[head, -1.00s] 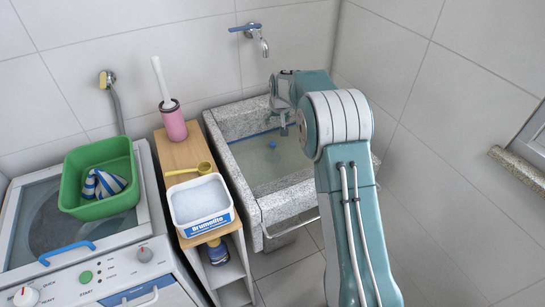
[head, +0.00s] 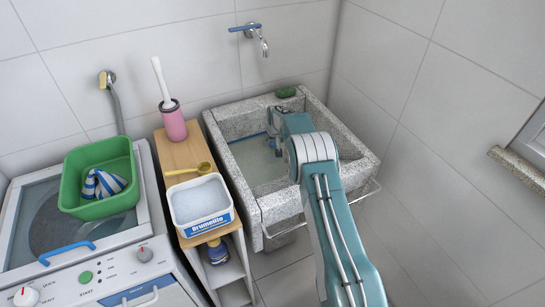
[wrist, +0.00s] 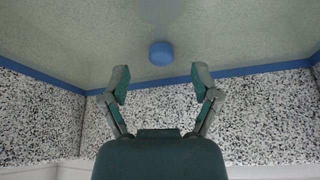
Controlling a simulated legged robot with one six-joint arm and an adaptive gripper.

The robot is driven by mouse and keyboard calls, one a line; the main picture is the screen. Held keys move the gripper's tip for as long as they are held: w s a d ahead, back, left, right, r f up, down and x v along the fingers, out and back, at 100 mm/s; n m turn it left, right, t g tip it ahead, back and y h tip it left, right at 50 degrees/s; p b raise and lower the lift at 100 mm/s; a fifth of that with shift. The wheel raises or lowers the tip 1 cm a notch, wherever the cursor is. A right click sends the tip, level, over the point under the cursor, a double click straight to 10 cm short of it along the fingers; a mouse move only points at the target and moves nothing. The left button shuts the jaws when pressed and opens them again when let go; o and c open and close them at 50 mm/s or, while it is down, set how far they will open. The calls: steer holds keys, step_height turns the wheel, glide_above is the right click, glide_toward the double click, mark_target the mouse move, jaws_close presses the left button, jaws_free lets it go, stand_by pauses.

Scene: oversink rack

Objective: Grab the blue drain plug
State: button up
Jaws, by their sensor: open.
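The blue drain plug (wrist: 160,53) is a small round blue piece in the wrist view, on the greenish grey sink bottom. My gripper (wrist: 161,82) is open and empty. Its two fingers are spread to either side below the plug in the picture, and the plug lies beyond the fingertips, apart from them. In the head view my gripper (head: 274,144) is down inside the stone sink (head: 231,124). I cannot make out the plug in that view; my arm covers part of the basin.
Speckled sink walls (wrist: 150,105) with a blue band (wrist: 262,70) close in around my gripper. A green sponge-like item (head: 286,92) lies on the back rim. A tap (head: 262,42) hangs above. A wooden shelf with a powder tub (head: 202,203) stands to the left.

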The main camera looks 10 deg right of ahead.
mark_target(273, 144)
steer(key=shift+x, duration=2.4)
steer(key=shift+w+a+r, duration=0.1)
steer(key=shift+w, duration=0.1)
jaws_close()
